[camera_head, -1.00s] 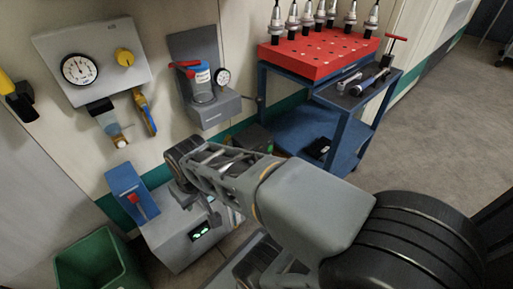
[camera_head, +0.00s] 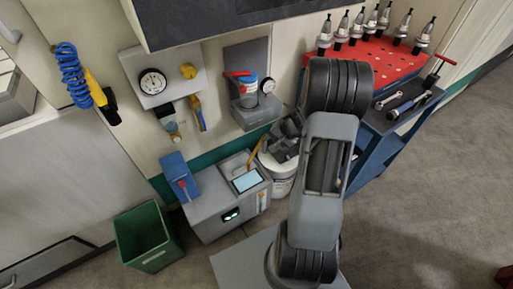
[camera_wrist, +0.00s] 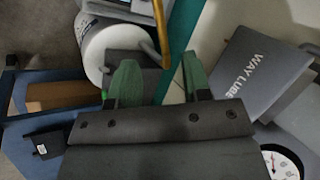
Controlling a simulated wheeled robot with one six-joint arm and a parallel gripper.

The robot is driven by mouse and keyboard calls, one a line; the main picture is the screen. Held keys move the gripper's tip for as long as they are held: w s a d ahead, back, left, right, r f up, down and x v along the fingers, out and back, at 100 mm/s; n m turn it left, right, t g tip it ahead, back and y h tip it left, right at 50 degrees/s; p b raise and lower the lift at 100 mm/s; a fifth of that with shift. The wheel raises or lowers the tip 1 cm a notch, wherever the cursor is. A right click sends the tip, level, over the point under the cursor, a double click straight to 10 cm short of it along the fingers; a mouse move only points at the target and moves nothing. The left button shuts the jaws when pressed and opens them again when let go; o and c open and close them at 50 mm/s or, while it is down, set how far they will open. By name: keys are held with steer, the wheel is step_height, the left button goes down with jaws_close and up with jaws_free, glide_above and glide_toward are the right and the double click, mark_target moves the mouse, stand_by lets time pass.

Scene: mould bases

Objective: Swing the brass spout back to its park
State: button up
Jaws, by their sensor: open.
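The brass spout (camera_head: 255,152) rises from the grey machine box (camera_head: 215,212) and leans toward the white bucket (camera_head: 278,178) at its right. In the wrist view the spout (camera_wrist: 160,28) comes down from the top edge. Its lower end lines up with the gap between my green fingertips. My gripper (camera_wrist: 161,65) is open, with nothing clamped; I cannot tell how far the spout is from the fingers in depth. In the head view my gripper (camera_head: 284,138) is dark, partly hidden, close right of the spout.
A grey unit marked "WAY LUBE" (camera_wrist: 262,72) and a gauge (camera_wrist: 281,162) are right of the fingers. The blue cart (camera_head: 372,150) with a red tool rack (camera_head: 365,62) stands right of my arm. A green bin (camera_head: 146,238) stands at left.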

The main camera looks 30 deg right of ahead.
mark_target(255, 153)
steer(key=b+x, duration=0.3)
steer(key=x, duration=1)
steer(key=shift+w+f+b, duration=0.25)
steer(key=shift+f+b, duration=0.1)
steer(key=shift+b, duration=0.05)
jaws_close()
